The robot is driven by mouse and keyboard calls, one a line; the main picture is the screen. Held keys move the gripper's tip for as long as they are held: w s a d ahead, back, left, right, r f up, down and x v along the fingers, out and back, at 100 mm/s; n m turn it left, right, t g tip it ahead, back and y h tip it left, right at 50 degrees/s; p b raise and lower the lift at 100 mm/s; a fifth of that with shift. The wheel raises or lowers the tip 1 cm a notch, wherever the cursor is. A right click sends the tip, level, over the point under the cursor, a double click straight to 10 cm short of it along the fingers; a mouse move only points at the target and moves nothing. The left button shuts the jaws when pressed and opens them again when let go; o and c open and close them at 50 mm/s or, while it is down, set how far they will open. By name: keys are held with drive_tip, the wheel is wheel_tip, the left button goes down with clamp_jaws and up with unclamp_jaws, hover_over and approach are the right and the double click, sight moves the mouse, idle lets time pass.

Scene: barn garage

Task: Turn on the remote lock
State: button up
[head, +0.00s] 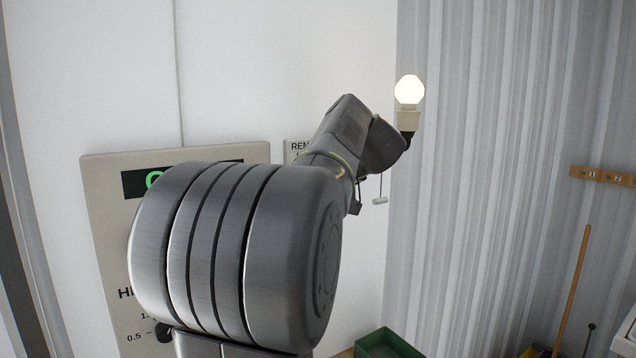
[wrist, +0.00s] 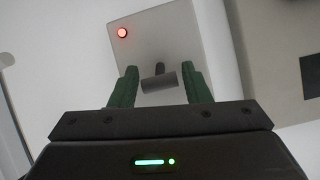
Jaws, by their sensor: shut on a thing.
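The remote lock is a pale box (wrist: 165,35) in the wrist view, with a lit red lamp (wrist: 122,33) near one corner. A dark T-shaped lever (wrist: 158,80) stands out from it. My gripper (wrist: 161,85) has one green finger on either side of the lever's crossbar and is shut on it; the exact contact is hard to see. In the head view only a corner of a plate lettered "REM" (head: 298,148) shows, the rest hidden behind my arm. My gripper's fingers are hidden there too.
A larger beige panel (head: 105,200) with a dark display and a dial is left of my arm, partly hidden. A green bin (head: 385,343) is low down.

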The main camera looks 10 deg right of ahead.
drive_tip(key=o, duration=0.8)
drive_tip(key=shift+o, duration=0.2)
drive_tip(key=b+v, duration=0.3)
drive_tip(key=v, duration=1)
drive_tip(key=shift+s+r, duration=0.2)
drive_tip(key=shift+s, duration=0.15)
drive_tip(key=shift+d, duration=0.1)
drive_tip(key=p+x, duration=0.3)
drive_tip(key=x, duration=1.1)
drive_tip(key=shift+s+d, duration=0.1)
